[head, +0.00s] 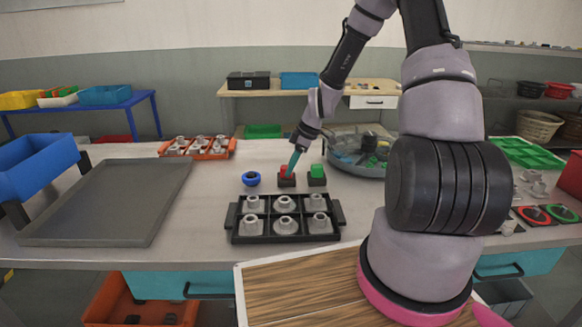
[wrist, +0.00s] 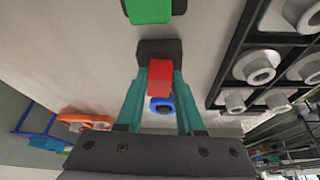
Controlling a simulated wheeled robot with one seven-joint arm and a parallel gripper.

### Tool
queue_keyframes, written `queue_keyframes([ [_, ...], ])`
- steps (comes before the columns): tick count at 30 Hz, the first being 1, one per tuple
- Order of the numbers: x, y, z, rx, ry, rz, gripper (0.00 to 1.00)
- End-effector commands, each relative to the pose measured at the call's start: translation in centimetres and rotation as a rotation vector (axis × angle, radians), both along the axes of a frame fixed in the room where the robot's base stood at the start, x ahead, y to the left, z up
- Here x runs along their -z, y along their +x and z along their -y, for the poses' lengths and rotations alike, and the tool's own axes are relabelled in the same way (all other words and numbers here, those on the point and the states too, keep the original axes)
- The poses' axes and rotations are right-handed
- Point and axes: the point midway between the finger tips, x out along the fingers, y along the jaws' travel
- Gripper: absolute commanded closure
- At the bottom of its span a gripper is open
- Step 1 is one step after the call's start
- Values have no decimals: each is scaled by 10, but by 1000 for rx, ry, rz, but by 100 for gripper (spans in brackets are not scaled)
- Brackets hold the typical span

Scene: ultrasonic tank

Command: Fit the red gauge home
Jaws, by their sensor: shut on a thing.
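The red gauge (head: 284,169) is a small red block. It also shows in the wrist view (wrist: 160,77), between the teal fingers of my gripper (wrist: 159,82). My gripper (head: 293,163) is shut on it and points down at the table. A dark block-shaped base (head: 287,181) is directly below the red gauge; it shows behind the gauge in the wrist view (wrist: 160,50). The gauge's lower end meets or overlaps the base in both views; I cannot tell how deep it sits. The fingers hide part of the gauge.
A green block (head: 317,170) in a similar dark base stands close on the right. A blue ring (head: 251,179) lies on the left. A black tray (head: 285,238) of grey fittings is in front. A round grey basin (head: 358,169) is behind right. A flat grey tray (head: 105,203) lies far left.

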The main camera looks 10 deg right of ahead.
Motion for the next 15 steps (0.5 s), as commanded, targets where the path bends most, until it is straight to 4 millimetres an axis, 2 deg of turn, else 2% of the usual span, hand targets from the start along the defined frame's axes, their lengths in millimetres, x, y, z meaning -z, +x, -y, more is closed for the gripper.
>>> queue_keyframes([
  [6, 1, 0, 0, 0, -1, -1, 100],
  [7, 1, -1, 0, 0, -1, -1, 60],
  [9, 1, -1, 0, -1, 0, -2, 33],
  [10, 1, -1, 0, 0, -1, -1, 29],
  [15, 1, 0, 0, 0, -1, -1, 29],
])
